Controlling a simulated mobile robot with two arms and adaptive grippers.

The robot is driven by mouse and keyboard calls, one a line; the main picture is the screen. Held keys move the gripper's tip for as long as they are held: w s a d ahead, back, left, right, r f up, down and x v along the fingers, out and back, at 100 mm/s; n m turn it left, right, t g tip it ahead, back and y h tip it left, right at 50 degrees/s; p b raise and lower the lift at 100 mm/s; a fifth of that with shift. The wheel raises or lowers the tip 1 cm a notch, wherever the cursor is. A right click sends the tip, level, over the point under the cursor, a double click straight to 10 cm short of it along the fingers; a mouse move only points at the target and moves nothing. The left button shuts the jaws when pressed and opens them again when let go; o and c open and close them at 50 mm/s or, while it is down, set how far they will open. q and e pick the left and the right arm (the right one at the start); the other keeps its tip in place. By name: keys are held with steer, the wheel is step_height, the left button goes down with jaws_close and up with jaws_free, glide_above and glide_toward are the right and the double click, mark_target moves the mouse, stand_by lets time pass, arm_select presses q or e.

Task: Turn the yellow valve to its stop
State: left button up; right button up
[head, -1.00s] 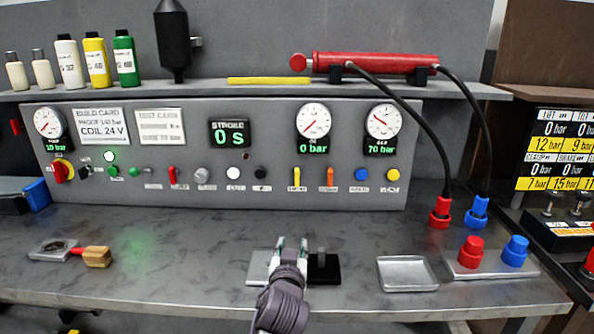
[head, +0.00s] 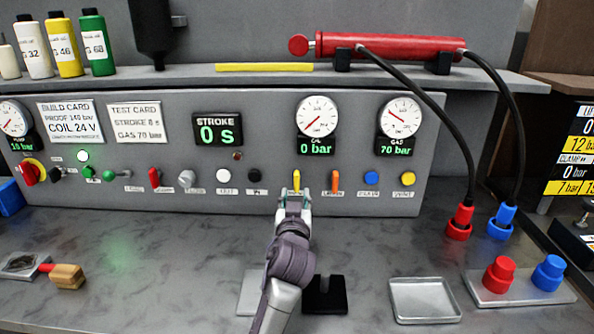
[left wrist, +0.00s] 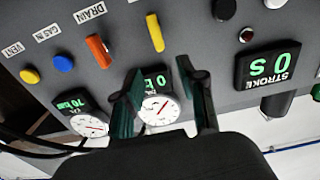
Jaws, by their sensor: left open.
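The yellow valve (head: 296,180) is a narrow lever on the front of the grey panel, below the gauge reading 0 bar. It points roughly straight up. My left gripper (head: 295,194) is open and just in front of the valve in the head view, partly covering its lower end. In the left wrist view the yellow valve (left wrist: 155,32) lies beyond the open fingertips (left wrist: 160,68), with nothing between the fingers and a gap to the lever. My right gripper is not in view.
An orange drain lever (head: 335,181) stands close to the right of the valve, with a blue button (head: 371,178) and a yellow button (head: 407,179) further right. A black knob (head: 254,175) is to the left. A metal tray (head: 424,300) lies on the bench.

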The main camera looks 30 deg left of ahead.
mark_target(297, 176)
arm_select(q)
steer(key=p+x, duration=0.1)
steer(key=x, duration=0.9)
steer(key=shift+a+r, duration=0.1)
steer(key=shift+w+a, duration=0.3)
steer(key=shift+w, duration=0.15)
steer(key=shift+w+a, duration=0.1)
steer(key=shift+w, duration=0.05)
steer(key=c, duration=0.7)
jaws_close()
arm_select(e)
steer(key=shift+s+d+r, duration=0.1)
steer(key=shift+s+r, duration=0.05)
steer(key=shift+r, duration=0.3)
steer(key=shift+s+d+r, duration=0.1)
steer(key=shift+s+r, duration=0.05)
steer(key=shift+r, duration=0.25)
